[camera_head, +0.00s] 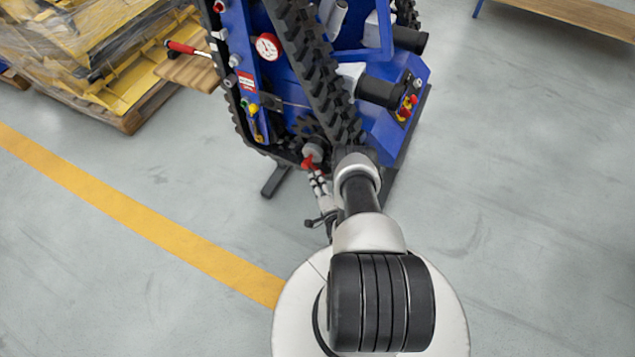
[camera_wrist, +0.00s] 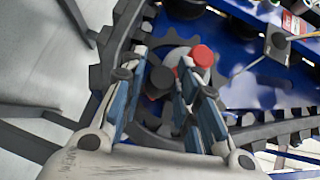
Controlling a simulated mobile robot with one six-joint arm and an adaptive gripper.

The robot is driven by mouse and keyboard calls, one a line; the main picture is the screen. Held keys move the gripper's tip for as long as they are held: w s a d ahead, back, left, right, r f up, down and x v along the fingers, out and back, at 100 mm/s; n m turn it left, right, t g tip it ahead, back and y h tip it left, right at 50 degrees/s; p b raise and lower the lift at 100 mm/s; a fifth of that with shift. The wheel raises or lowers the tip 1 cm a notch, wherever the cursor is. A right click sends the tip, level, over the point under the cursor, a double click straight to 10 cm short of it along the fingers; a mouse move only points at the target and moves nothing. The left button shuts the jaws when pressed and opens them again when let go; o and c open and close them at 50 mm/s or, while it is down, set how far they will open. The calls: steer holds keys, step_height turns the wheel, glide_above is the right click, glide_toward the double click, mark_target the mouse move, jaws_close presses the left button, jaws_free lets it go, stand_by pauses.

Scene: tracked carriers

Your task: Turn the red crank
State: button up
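The red crank (camera_head: 309,161) is at the lower front end of the blue tracked machine, by a grey hub. In the wrist view its round red knob (camera_wrist: 203,56) shows just right of my right finger's tip. A dark round part with a dull red edge lies between the fingers, and the right finger partly hides the crank's arm. My gripper (camera_wrist: 160,62) is open, its fingers on either side of that part, close to the toothed wheel. In the head view my gripper (camera_head: 319,184) is right below the crank. I cannot tell whether a finger touches it.
A wrapped pallet load (camera_head: 100,50) stands at the left. A bench (camera_head: 580,14) is at the top right. Floor on both sides is clear.

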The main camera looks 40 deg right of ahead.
mark_target(316, 167)
jaws_close()
steer(key=shift+f, duration=0.1)
steer(key=shift+w+a+f+m+t, duration=0.1)
steer(key=shift+w+f+m+t, duration=0.25)
steer(key=shift+m+t, duration=0.2)
steer(key=shift+o, duration=2.1)
jaws_free()
step_height(316, 167, up, 10)
steer(key=shift+r, duration=0.15)
